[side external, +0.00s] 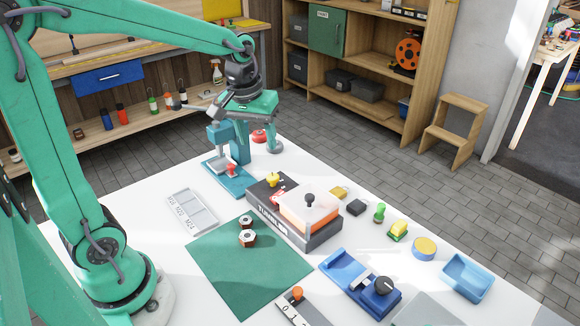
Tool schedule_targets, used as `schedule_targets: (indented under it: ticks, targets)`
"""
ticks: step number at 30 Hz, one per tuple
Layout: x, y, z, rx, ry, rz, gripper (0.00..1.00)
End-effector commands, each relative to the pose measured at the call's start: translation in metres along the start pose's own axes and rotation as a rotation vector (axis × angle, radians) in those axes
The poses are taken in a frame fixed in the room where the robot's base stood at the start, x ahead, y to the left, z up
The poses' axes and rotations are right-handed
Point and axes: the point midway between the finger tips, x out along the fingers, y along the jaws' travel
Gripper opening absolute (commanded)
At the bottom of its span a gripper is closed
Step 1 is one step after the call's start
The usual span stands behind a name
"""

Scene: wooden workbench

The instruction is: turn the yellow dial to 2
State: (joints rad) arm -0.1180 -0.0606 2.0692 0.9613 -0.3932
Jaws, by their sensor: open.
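A small yellow knob (272,179), which looks like the yellow dial, sits on the dark top panel at the left end of a grey box (281,228). Its pointer direction and any numbers around it are too small to read. My gripper (248,138) is open, pointing down beyond the box near the far left edge of the table. It is apart from the yellow knob, to its upper left in the picture. A teal press-like fixture (231,183) stands at or just behind the gripper and partly overlaps it, so the left finger is hard to make out.
A red knob-like part (277,194) is close to the yellow knob. A blue fixture (345,268) stands front right.

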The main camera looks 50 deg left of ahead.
Motion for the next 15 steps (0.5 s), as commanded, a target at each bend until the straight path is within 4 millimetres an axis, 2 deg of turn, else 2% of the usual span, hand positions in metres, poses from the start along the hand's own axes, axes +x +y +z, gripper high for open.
schedule_targets:
  ticks: [6,15]
  targets:
    - [0.034,0.000,-0.030,-0.119,-0.070,-0.037,0.52]
    - [0.074,-0.003,-0.056,-0.247,-0.136,-0.078,0.52]
